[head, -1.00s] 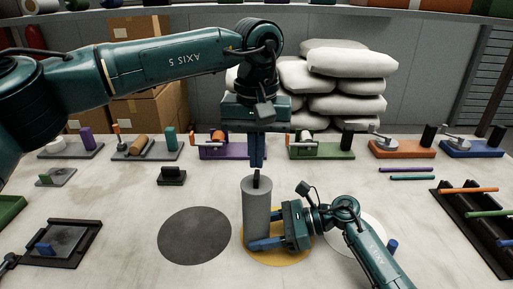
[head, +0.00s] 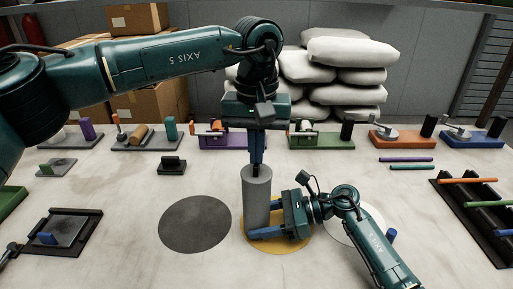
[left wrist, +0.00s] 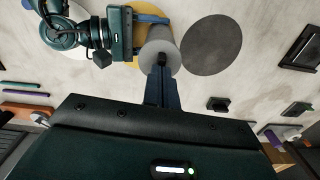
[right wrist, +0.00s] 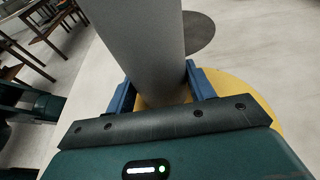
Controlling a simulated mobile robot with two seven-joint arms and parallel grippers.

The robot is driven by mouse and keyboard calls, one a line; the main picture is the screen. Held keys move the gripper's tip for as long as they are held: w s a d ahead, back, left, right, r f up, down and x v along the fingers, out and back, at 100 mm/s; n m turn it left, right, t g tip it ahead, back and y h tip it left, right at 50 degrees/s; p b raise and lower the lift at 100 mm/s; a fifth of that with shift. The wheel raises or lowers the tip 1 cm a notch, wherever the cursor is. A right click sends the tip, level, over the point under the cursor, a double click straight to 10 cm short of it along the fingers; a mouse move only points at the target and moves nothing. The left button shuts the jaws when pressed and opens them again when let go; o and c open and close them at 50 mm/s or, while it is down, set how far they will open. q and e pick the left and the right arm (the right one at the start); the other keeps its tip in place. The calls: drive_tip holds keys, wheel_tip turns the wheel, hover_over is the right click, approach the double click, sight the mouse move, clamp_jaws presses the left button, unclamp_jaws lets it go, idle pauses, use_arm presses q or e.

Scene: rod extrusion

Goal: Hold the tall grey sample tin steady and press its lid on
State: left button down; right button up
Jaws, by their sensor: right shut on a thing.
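The tall grey sample tin (head: 257,208) stands upright on the yellow disc (head: 303,240). My right gripper (head: 260,228) is shut around its lower part from the right. In the right wrist view the tin (right wrist: 140,45) rises between the two blue fingers. My left gripper (head: 257,164) points straight down over the tin, its fingertips at the top. In the left wrist view a dark knob (left wrist: 162,58) shows on the tin's round grey top, just by the left fingertips. I cannot tell whether they grip or only touch it. No lid seam is visible.
A dark grey disc (head: 195,224) lies left of the tin, and a white disc (head: 372,222) is partly behind my right arm. Several coloured fixtures line the back. A rod rack (head: 475,215) stands at right.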

use_arm(q)
drive_tip(key=shift+r, duration=3.45)
use_arm(e)
drive_tip(key=o, duration=0.8)
drive_tip(key=shift+o, duration=0.2)
